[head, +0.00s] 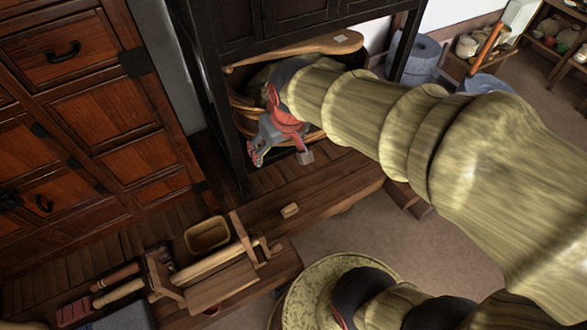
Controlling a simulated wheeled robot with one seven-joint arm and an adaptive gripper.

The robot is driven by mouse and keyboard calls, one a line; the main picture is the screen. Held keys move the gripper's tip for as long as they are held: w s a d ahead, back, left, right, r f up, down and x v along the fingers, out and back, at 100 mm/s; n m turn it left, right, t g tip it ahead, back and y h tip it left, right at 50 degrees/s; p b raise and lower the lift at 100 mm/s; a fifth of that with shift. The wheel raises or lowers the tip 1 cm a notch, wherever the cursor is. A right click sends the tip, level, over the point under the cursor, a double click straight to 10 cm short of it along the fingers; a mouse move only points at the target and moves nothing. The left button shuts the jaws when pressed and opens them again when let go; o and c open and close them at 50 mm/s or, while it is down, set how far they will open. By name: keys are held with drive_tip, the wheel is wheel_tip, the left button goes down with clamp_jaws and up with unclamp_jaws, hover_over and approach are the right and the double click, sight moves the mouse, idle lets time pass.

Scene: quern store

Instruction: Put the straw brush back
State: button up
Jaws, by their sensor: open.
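My gripper (281,150), grey and red, is open, with its fingers spread over the low wooden ledge. It is in front of a round woven basket (243,104) under the dark cabinet, and partly hides it. I see nothing between the fingers. I cannot make out a straw brush for certain. Two short wooden-handled tools, an upper one (116,277) and a lower one (119,293), lie at the lower left, far from my gripper. A dark red piece (73,312) lies beside them.
A long wooden paddle (300,47) lies above the basket. The dark cabinet frame (221,110) stands close left of my gripper. An open wooden box (192,236) and a wooden frame (222,287) stand lower left.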

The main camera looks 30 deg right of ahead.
drive_tip(key=s+a+r, duration=0.1)
drive_tip(key=s+r, duration=0.1)
drive_tip(key=s, duration=0.3)
drive_tip(key=s+a+r+t, duration=0.1)
drive_tip(key=s+r, duration=0.2)
drive_tip(key=s, duration=0.3)
drive_tip(key=shift+s+r, duration=0.15)
drive_tip(key=shift+r, duration=0.15)
